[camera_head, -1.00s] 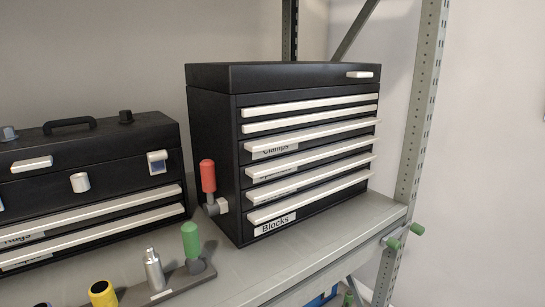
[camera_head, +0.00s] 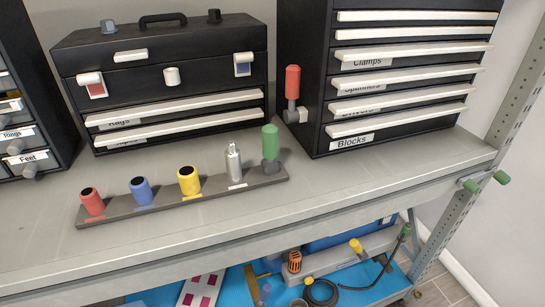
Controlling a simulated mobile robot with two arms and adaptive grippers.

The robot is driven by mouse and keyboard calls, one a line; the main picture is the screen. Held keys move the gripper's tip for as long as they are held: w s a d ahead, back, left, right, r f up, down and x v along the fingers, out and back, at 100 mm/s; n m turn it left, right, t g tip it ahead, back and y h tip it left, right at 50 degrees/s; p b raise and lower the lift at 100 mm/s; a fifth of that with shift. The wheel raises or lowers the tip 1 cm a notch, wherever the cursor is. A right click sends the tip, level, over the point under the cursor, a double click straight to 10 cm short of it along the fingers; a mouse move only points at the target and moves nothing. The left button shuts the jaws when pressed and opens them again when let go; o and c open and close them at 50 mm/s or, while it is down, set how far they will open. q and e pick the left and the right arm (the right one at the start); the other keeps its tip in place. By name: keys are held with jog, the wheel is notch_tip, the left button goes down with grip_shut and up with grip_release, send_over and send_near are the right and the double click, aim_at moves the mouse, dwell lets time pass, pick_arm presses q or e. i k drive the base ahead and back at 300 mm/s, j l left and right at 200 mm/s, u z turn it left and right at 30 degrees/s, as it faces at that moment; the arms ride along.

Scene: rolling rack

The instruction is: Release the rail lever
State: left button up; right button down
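A dark grey rail (camera_head: 213,193) lies on the shelf and carries red, blue and yellow cups and a silver cylinder. At its right end stands a lever with an upright green handle (camera_head: 270,142); I take this as the rail lever. A red-handled lever (camera_head: 293,82) stands upright on the side of the black drawer cabinet, behind the green one. Neither of my grippers is in view.
The black drawer cabinet (camera_head: 316,75) stands behind right, and a black toolbox (camera_head: 150,67) behind the rail. The shelf front (camera_head: 330,185) is clear. Green knobs (camera_head: 502,177) sit on the rack post. A lower shelf holds loose tools.

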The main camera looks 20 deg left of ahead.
aim_at(269, 164)
jog(key=k+j, duration=0.8)
